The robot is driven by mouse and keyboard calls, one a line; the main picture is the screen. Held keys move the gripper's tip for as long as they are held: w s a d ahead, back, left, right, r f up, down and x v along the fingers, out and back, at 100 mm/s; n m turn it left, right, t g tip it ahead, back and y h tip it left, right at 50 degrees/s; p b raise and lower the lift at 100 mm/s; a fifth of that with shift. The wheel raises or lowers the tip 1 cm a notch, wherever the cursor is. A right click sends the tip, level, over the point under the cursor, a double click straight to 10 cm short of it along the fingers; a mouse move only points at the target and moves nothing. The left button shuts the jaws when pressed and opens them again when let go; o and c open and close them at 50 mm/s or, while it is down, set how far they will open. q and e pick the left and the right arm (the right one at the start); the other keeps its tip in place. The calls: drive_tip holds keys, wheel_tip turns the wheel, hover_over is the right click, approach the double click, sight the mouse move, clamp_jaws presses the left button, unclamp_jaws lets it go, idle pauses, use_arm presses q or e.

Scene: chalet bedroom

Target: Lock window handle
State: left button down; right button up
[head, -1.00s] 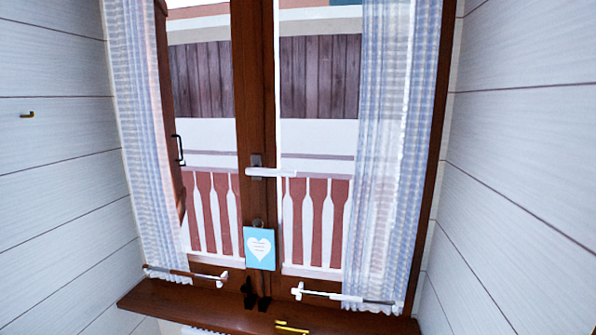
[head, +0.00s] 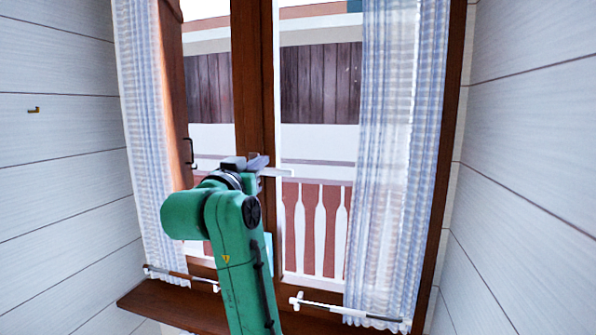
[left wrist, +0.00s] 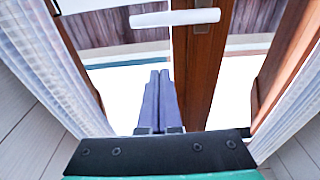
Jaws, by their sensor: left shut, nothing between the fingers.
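The white window handle (head: 281,173) lies horizontal on the brown central post (head: 254,80) of the window. Its left part is hidden behind my left gripper in the head view. In the left wrist view the handle (left wrist: 175,17) crosses the top, with its dark mounting plate (left wrist: 202,27) on the post. My left gripper (head: 246,162) is in front of the post at about the handle's height. In the left wrist view its fingers (left wrist: 160,74) are together and empty, apart from the handle in the picture. Contact cannot be told from the head view. My right gripper is not in view.
Checked curtains hang at the left (head: 148,150) and right (head: 395,150). Short curtain rods (head: 345,308) sit low on the window. A brown sill (head: 160,303) runs below. A dark latch (head: 189,152) is on the left frame. A small brass hook (head: 34,110) is on the left wall.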

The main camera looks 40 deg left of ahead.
use_arm(q)
drive_tip(key=shift+s+a+r, duration=0.1)
drive_tip(key=shift+s+a, duration=0.15)
drive_tip(key=shift+w, duration=0.1)
drive_tip(key=r+p, duration=0.2)
drive_tip(key=p, duration=0.3)
hover_over(270, 170)
drive_tip(key=d, duration=0.2)
drive_tip(key=f, duration=0.3)
drive_tip(key=s+f, duration=0.1)
drive_tip(key=shift+a+f, duration=0.25)
drive_tip(key=shift+f, duration=0.05)
drive_tip(key=shift+w+f, duration=0.15)
drive_tip(key=shift+w, duration=0.05)
